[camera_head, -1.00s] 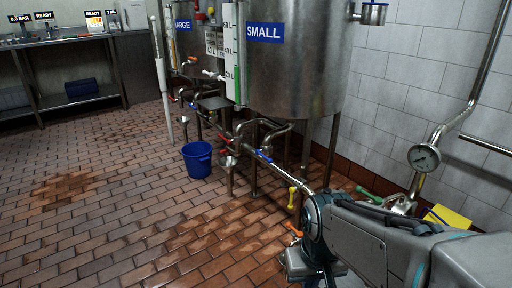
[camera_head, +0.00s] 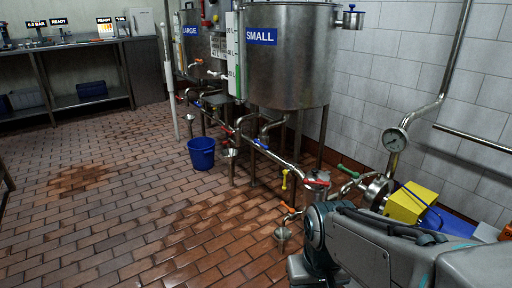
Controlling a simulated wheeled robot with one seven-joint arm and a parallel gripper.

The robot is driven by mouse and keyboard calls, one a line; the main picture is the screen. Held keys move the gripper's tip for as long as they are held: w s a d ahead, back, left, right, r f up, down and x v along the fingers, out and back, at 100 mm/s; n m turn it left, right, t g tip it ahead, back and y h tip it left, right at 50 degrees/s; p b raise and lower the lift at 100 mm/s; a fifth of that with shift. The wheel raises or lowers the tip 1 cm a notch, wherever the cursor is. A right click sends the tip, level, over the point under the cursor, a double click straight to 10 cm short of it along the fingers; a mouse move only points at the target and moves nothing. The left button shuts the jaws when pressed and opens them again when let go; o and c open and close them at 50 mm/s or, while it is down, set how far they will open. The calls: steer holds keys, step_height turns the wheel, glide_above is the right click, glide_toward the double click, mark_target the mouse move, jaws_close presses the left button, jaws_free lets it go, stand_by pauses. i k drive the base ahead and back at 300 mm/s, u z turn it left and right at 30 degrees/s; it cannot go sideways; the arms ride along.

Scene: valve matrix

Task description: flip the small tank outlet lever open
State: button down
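The small tank (camera_head: 300,82) is a steel cylinder with a blue SMALL label, standing on legs in the upper middle. Pipes with coloured levers run under it. A blue lever (camera_head: 261,144) and a red lever (camera_head: 228,130) sit on the pipework below the tank, left of its centre. I cannot tell which lever is the tank's outlet, or how far each is turned. My arm fills the lower right, well in front of these levers, and touches none of them. My gripper cannot be made out in this view.
A yellow lever (camera_head: 285,179), a red fitting (camera_head: 317,183) and a green lever (camera_head: 347,171) lie nearer. A yellow box (camera_head: 410,205) and a gauge (camera_head: 394,140) stand at right. A blue bucket (camera_head: 202,153) stands on the floor. The tiled floor (camera_head: 110,230) at left is mostly clear.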

mark_target(262, 145)
steer(key=u, duration=0.4)
steer(key=i, duration=1.4)
steer(key=z, duration=0.05)
